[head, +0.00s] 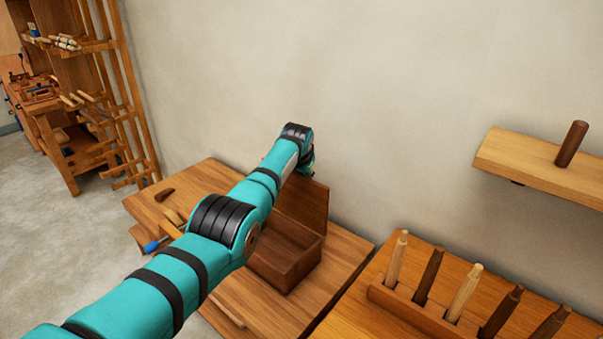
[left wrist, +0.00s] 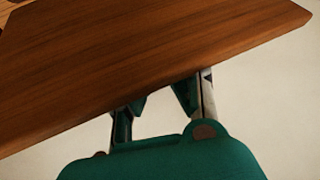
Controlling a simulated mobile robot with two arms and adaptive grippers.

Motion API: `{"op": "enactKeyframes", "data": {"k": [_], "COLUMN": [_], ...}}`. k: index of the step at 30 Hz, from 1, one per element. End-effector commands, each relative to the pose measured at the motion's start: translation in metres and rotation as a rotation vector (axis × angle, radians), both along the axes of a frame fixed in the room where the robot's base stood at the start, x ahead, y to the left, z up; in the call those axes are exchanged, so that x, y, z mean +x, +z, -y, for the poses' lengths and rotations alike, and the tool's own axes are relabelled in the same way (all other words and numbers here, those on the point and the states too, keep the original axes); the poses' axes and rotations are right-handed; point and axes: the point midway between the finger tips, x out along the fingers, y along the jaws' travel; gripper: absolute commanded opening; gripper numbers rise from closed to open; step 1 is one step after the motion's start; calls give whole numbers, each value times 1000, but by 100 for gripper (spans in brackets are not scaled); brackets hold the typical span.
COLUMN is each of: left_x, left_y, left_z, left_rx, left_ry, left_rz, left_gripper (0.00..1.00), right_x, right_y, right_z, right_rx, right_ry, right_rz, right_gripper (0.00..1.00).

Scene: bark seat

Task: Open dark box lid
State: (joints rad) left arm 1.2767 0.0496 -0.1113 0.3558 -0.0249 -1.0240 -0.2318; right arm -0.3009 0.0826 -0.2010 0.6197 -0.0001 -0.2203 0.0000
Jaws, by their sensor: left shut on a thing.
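The dark box (head: 288,268) sits on the wooden table at the middle of the head view, and its inside shows. Its lid (head: 308,203) stands raised, roughly upright, at the back of the box near the wall. My left gripper (left wrist: 158,102) is shut on the lid's edge; the lid (left wrist: 140,60) fills much of the left wrist view as a brown board. In the head view my left arm hides most of the gripper and part of the box. My right gripper is in neither view.
The wooden table (head: 345,252) has bare room right of the box. A blue-handled tool (head: 153,246) lies left. At right stands a rack (head: 415,312) with several wooden pegs, below a wall shelf (head: 540,172). A bare wall is close behind.

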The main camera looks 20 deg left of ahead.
Motion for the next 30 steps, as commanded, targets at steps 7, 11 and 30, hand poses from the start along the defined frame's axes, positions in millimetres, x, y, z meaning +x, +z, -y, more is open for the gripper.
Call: {"op": "enactKeyframes", "data": {"k": [7,11,30], "left_x": [-5,-6,-5], "left_y": [-14,-14,-14], "left_z": [8,8,6], "left_rx": [-12,-12,-12], "left_ry": [-5,-5,-3], "left_rz": [-28,-28,-27], "left_gripper": [0,0,51], "right_x": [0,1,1], "right_y": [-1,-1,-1], "right_z": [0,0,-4], "right_rx": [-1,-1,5], "right_ry": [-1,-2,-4], "right_rz": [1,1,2], "right_gripper": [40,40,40]}}
